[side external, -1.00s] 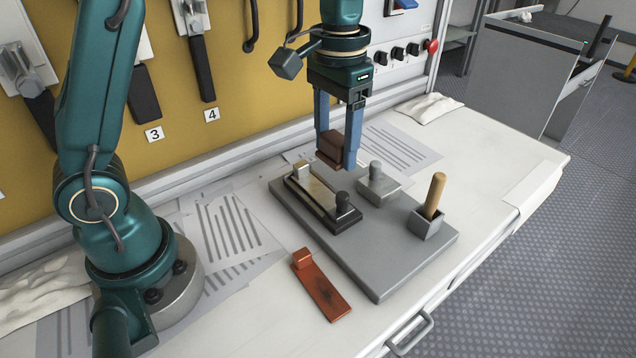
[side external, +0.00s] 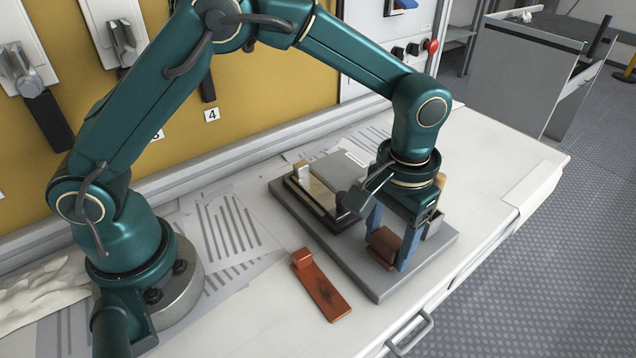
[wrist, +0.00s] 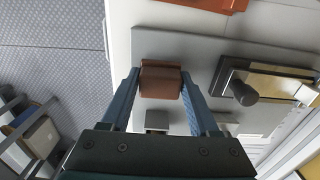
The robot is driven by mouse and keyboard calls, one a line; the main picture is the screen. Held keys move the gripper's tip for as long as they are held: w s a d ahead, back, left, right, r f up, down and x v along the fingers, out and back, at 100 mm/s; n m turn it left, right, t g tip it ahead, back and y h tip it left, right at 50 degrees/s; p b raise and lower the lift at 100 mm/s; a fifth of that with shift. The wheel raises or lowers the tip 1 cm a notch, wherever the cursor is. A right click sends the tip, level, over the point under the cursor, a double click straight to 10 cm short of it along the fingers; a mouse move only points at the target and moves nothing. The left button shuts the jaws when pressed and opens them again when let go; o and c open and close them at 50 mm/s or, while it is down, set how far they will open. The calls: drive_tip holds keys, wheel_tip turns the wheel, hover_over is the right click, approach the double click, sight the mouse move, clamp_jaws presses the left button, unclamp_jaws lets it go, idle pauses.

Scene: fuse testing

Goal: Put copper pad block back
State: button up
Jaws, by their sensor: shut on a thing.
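The copper pad block (side external: 384,246) is a brown, copper-coloured block. My gripper (side external: 392,250) is shut on it, with a blue finger on each side. In the wrist view the block (wrist: 160,78) sits between the fingertips, over the near end of the grey base plate (side external: 345,252). The block is low, at or just above the plate; I cannot tell whether it touches. The black and brass fixture (side external: 322,192) stands on the plate to the left of my gripper, apart from it.
An orange-red strip (side external: 322,288) with a raised end lies on the white table beside the plate. The plate between fixture and gripper is clear.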

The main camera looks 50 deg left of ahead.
drive_tip(key=shift+f, duration=0.45)
drive_tip(key=o, duration=1.3)
drive_tip(key=shift+f, duration=0.15)
